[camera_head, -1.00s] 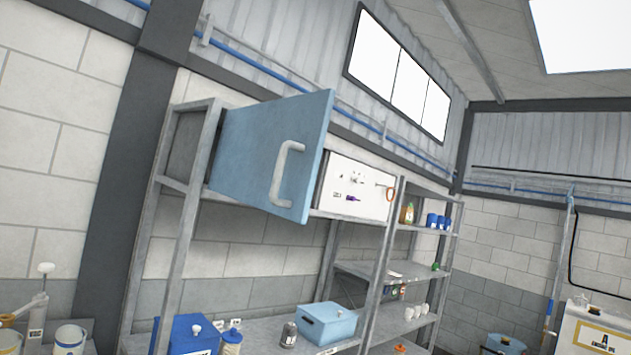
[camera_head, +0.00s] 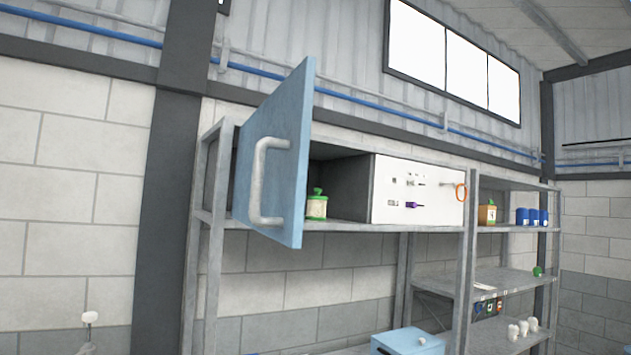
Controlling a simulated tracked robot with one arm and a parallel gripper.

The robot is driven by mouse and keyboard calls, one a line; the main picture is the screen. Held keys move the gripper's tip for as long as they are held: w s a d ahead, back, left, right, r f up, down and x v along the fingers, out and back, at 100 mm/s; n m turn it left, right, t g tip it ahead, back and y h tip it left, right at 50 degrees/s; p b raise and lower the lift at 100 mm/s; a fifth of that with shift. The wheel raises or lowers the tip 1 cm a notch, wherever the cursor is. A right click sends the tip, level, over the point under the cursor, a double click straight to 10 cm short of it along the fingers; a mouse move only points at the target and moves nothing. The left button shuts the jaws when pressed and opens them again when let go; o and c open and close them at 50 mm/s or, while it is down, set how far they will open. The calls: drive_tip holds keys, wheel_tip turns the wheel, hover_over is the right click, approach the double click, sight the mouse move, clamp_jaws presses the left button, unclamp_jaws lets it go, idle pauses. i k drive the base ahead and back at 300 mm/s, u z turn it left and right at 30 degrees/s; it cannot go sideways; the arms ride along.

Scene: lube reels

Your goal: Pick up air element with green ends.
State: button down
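A small cylinder with a pale middle and green top and bottom (camera_head: 316,204) stands upright inside a grey cabinet on the upper shelf, just right of the open door's edge. It looks like the air element with green ends, but it is small in view. The blue cabinet door (camera_head: 280,150) stands open with a pale grey handle (camera_head: 262,180). The door hides the left part of the cabinet's inside. My gripper is not in view.
A white panel (camera_head: 418,190) with small fittings adjoins the cabinet opening. A brown container with a green top (camera_head: 487,213) and blue cans (camera_head: 532,217) stand on the right shelves. A light blue box (camera_head: 408,342) sits below. A grey upright (camera_head: 212,250) stands left.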

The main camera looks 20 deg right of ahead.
sight(317, 204)
drive_tip(key=z, duration=0.2)
drive_tip(key=i, duration=1.05)
drive_tip(key=z, duration=0.9)
drive_tip(key=i, duration=1.55)
drive_tip(key=u, duration=0.4)
